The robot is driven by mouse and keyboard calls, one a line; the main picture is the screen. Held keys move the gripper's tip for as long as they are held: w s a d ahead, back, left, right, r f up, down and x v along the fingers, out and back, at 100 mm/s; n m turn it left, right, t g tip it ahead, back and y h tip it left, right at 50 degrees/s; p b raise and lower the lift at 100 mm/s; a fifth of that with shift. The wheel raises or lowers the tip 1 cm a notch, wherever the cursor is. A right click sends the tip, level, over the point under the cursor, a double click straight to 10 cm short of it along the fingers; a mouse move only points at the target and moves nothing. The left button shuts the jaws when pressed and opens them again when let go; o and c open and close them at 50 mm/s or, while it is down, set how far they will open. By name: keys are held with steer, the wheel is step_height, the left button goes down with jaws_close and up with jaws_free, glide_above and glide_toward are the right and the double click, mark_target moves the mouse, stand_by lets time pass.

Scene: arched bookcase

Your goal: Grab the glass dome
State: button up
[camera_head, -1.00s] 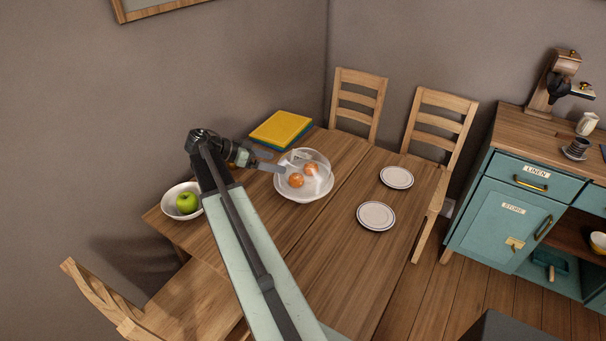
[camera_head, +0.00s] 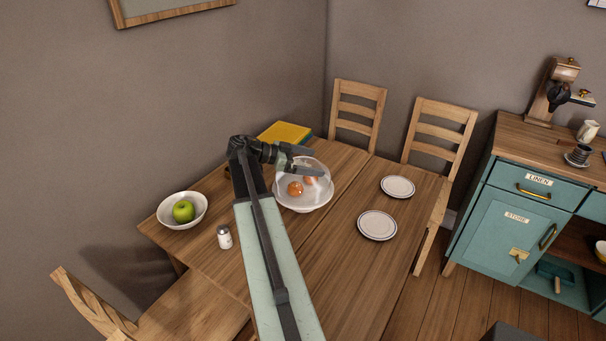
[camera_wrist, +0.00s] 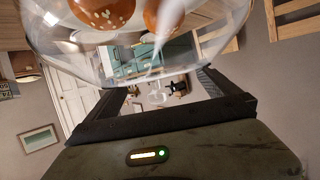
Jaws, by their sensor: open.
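The clear glass dome (camera_head: 323,178) stands on a white dish (camera_head: 303,208) on the wooden table, over orange-brown buns (camera_head: 295,188). My gripper (camera_head: 312,159) is open, at the dome's upper left side in the head view, with its fingers overlapping the glass there. In the wrist view the dome (camera_wrist: 60,45) fills the top, with seeded buns inside, and lies just beyond my two spread fingers (camera_wrist: 165,92). Nothing is held between the fingers. I cannot tell whether a finger touches the glass.
A white bowl with a green apple (camera_head: 183,211) and a shaker (camera_head: 225,237) stand left of my arm. A yellow book (camera_head: 285,132) lies behind my gripper. Two plates (camera_head: 377,225) (camera_head: 397,187) lie right of the dome. Chairs (camera_head: 355,115) and a teal cabinet (camera_head: 510,225) stand beyond.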

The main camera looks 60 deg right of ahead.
steer(key=shift+s, duration=0.1)
steer(key=c, duration=1.3)
jaws_close()
steer(key=shift+a+f, duration=0.1)
